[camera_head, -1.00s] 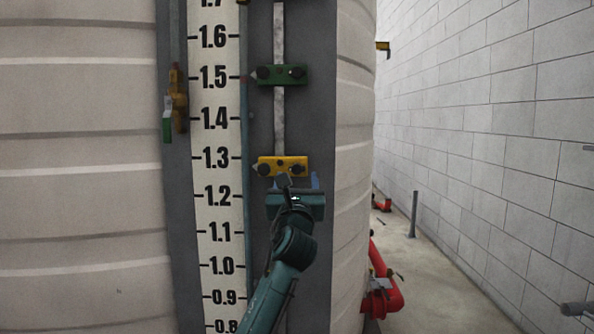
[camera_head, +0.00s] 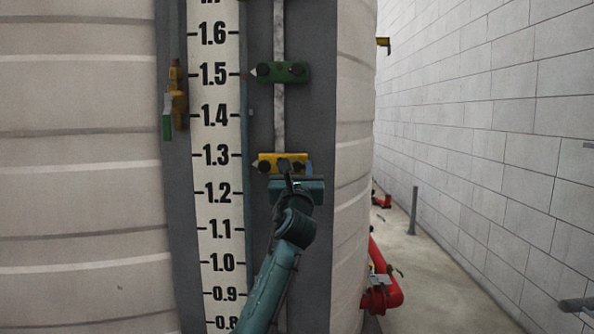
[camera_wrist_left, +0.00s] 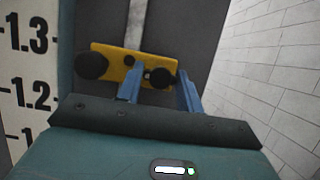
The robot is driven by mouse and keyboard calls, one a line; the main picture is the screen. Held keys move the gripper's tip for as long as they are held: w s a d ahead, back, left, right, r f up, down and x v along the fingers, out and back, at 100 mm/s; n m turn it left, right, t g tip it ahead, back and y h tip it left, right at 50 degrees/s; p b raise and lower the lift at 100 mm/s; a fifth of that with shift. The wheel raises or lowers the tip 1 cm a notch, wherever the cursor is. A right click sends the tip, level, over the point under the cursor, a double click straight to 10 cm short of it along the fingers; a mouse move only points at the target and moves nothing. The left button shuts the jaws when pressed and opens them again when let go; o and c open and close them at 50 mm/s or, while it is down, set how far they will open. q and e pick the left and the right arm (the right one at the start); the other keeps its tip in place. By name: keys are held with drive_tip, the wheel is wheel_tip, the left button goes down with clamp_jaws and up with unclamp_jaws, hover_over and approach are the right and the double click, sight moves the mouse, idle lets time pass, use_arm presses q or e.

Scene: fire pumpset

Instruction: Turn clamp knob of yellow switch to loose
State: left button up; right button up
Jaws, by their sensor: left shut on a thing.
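The yellow switch (camera_head: 268,158) is mounted on the vertical rail beside the white scale, just under the 1.3 mark, with its pointer to the left. The wrist view shows its yellow plate (camera_wrist_left: 116,62) with a large black knob (camera_wrist_left: 91,65) at the left and a black clamp knob (camera_wrist_left: 162,77) at the right. My left gripper (camera_wrist_left: 160,84) has its blue fingers on either side of the right clamp knob and is shut on it. In the head view my left gripper (camera_head: 298,170) covers part of the switch's right half. My right gripper is not in view.
A green switch (camera_head: 283,72) sits higher on the same rail near 1.5. A yellow and green valve (camera_head: 174,105) hangs left of the scale. Red pipework (camera_head: 383,293) stands low at the right of the tank. The floor (camera_head: 430,270) beside the block wall is mostly clear.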

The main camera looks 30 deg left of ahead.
use_arm(q)
drive_tip(key=c, duration=0.3)
